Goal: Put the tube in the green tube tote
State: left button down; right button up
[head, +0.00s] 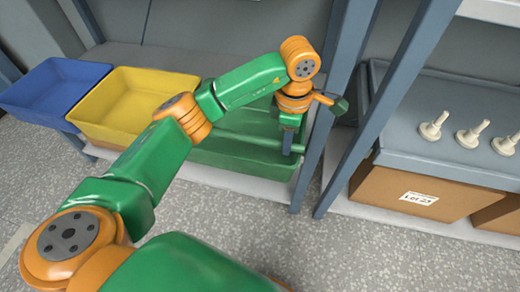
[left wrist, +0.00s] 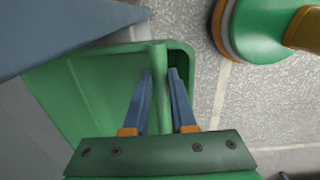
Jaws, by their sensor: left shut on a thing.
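The green tube tote (head: 240,165) stands on the low shelf, right of a yellow tote, partly hidden by my left arm. My left gripper (head: 288,143) points down over the right end of the tote. In the left wrist view its two blue-grey fingers (left wrist: 160,100) are shut on a narrow green tube (left wrist: 159,65). The tube's colour nearly matches the tote, whose wall (left wrist: 60,105) lies behind it. The head view does not show the tube clearly, and I cannot tell whether it touches the tote. My right gripper is not in view.
A yellow tote (head: 120,85) and a blue tote (head: 55,90) stand to the left. A blue-grey rack post (head: 315,130) rises close beside the gripper. On the right, a shelf holds several cream bobbin-like pieces (head: 467,136) above a cardboard box (head: 400,195). The speckled floor in front is clear.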

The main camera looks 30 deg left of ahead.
pick_arm(q)
jog(key=a+f, duration=0.2)
jog(key=a+f+b, duration=0.1)
jog(key=a+f, duration=0.1)
jog(key=a+f+b, duration=0.1)
jog(key=a+f, duration=0.1)
jog(key=shift+w+a+f, duration=0.15)
jog(key=shift+w+f, duration=0.1)
jog(key=shift+f, duration=0.05)
notch_tip(320, 180, down, 3)
jog(key=shift+a+r+b, duration=0.1)
jog(key=shift+a+b, duration=0.05)
jog(key=shift+b, duration=0.45)
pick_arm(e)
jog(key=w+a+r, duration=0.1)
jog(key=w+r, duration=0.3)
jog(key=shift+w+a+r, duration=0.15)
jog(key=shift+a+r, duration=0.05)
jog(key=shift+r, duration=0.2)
pick_arm(q)
jog(key=shift+f, duration=0.2)
jog(key=shift+f, duration=0.1)
jog(key=c, duration=0.7)
grip_release()
jog(key=shift+c, duration=0.2)
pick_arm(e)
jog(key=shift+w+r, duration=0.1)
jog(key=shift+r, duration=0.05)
